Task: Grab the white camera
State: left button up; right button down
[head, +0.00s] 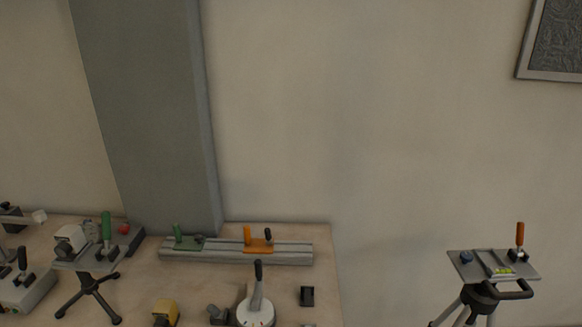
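A small white camera-like body (71,238) with a dark front sits on a small grey tripod platform (75,264) at the left of the table. A green-handled clamp (106,230) stands beside it on the same platform. Neither of my grippers shows in the head view, and nothing is seen touching the white camera.
The table (210,285) carries a grey rail (236,252) with green and orange handled sliders, a yellow object (165,311), a round white dial base with a lever (257,308), and a dark block (307,296). A separate tripod stand (495,265) is at right. A grey pillar (150,110) rises behind.

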aim_at(71, 240)
jog(key=u, duration=1.25)
jog(key=z, duration=0.35)
jog(key=i+j+z, duration=0.25)
jog(key=j+z, duration=0.25)
jog(key=i+j+z, duration=0.2)
jog(key=j, duration=0.25)
jog(key=j+z, duration=0.25)
jog(key=j, duration=0.1)
